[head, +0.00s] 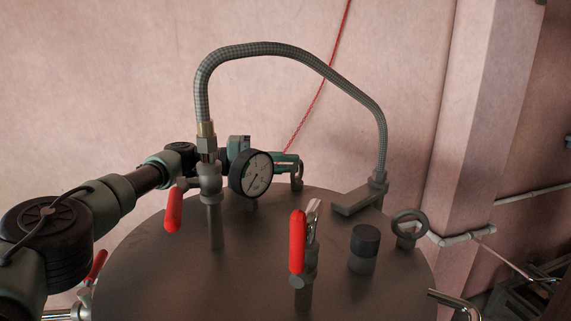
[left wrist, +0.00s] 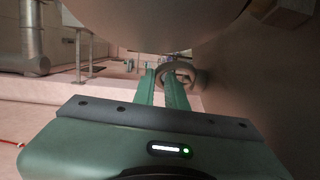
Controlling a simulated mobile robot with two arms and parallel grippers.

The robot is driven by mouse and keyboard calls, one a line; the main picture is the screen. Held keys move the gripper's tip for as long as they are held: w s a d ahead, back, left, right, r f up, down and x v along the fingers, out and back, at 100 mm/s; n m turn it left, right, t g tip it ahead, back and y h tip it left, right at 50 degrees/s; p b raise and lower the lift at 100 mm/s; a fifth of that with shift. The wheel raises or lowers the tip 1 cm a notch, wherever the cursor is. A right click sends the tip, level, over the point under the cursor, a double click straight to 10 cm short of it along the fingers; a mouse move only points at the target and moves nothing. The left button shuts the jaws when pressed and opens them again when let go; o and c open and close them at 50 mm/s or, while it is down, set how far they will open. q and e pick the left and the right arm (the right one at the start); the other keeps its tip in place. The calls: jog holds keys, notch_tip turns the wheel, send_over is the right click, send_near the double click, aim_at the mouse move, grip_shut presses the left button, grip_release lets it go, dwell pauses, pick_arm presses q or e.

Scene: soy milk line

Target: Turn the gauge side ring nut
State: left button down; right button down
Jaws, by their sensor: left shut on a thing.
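The gauge side ring nut (head: 297,182) stands at the back edge of the tank lid, just right of the round pressure gauge (head: 250,174). My left arm comes in from the left and passes behind the gauge. My left gripper (head: 288,162) has its green fingers at the ring nut's upper part, shut on it. In the left wrist view the ring nut (left wrist: 188,73) shows as a grey ring at the ends of the fingers (left wrist: 164,80). The gauge and a valve partly hide the gripper body in the head view. My right gripper is not in view.
The dark tank lid (head: 150,262) carries two red-handled valves (head: 173,210) (head: 298,242), a black-capped fitting (head: 364,247) and a second ring nut (head: 409,222) at right. A braided hose (head: 285,50) arches above the gauge. A pink wall (head: 90,80) stands behind.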

pick_arm(q)
jog(key=shift+s+n+t+b, duration=0.2)
jog(key=shift+n+t+b, duration=0.5)
jog(key=shift+t+b, duration=0.3)
jog(key=shift+s+d+r+n+t+y+b, duration=0.1)
jog(key=shift+n+t+y+b, duration=0.1)
jog(key=shift+n+t+y, duration=0.3)
jog(key=shift+s+n+t+y+b, duration=0.1)
jog(key=shift+n+t+b, duration=0.15)
jog(key=shift+t, duration=0.45)
jog(key=c, duration=1.6)
grip_release()
jog(key=shift+c, duration=0.2)
jog(key=shift+o, duration=0.7)
jog(key=shift+s+d, duration=0.1)
jog(key=shift+d, duration=0.1)
jog(key=shift+a, duration=0.4)
jog(key=b+v, duration=0.3)
jog(key=v, duration=0.4)
jog(key=shift+s, duration=0.15)
